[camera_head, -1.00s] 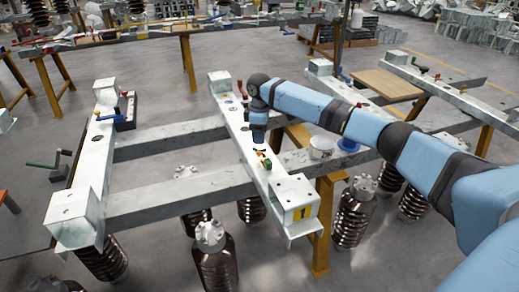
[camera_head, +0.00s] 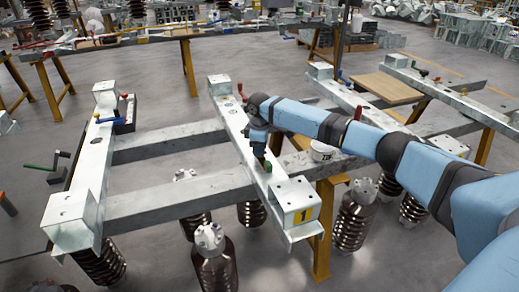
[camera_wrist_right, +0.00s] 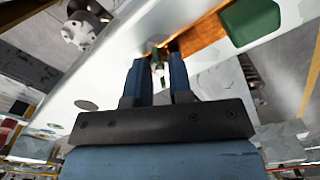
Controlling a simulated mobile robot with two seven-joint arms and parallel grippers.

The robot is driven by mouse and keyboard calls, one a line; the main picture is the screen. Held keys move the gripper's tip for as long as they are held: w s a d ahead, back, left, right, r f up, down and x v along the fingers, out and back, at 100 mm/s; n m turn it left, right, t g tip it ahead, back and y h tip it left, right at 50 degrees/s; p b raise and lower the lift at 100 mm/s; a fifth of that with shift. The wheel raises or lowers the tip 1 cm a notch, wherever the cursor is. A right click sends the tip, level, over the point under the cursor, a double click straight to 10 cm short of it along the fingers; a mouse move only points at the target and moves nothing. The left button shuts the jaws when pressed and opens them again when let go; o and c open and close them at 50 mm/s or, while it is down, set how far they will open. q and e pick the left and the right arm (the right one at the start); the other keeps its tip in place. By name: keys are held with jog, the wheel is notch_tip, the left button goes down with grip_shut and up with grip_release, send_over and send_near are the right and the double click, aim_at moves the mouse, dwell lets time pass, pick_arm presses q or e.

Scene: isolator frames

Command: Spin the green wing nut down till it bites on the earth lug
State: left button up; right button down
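My right gripper (camera_head: 259,151) points down at the top of the pale steel beam marked 1 (camera_head: 236,122). In the right wrist view its two blue fingers (camera_wrist_right: 159,62) stand apart, with a gap between them. A small greenish piece, which looks like the green wing nut (camera_wrist_right: 155,48), shows at the fingertips, with a pale stud end below it. I cannot tell whether the fingers touch it. An orange-copper strip, likely the earth lug (camera_wrist_right: 200,35), runs beside it on the beam. In the head view the gripper hides most of this spot. My left gripper is not in view.
A green block (camera_wrist_right: 250,20) lies at the strip's far end. A white cup (camera_head: 322,151) stands on the cross rail right of the beam, under my arm. Ribbed insulators (camera_head: 213,258) stand below. A blue-handled clamp (camera_head: 112,118) sits on the left beam.

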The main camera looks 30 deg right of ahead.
jog(key=r+p, duration=0.1)
jog(key=p, duration=0.2)
jog(key=shift+m, duration=0.3)
jog(key=m+p, duration=0.1)
jog(key=p, duration=0.2)
jog(key=shift+m+p, duration=0.4)
jog(key=shift+p, duration=0.5)
jog(key=m+p, duration=0.1)
jog(key=p, duration=0.1)
jog(key=shift+f+p, duration=0.1)
jog(key=shift+p, duration=0.2)
jog(key=shift+f+m+p, duration=0.2)
jog(key=shift+m+p, duration=0.4)
jog(key=shift+p, duration=0.15)
jog(key=shift+f, duration=0.2)
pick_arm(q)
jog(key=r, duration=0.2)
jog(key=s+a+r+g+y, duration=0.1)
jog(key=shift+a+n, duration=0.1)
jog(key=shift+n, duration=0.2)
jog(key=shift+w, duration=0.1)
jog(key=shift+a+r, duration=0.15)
pick_arm(e)
jog(key=c, duration=1)
grip_release()
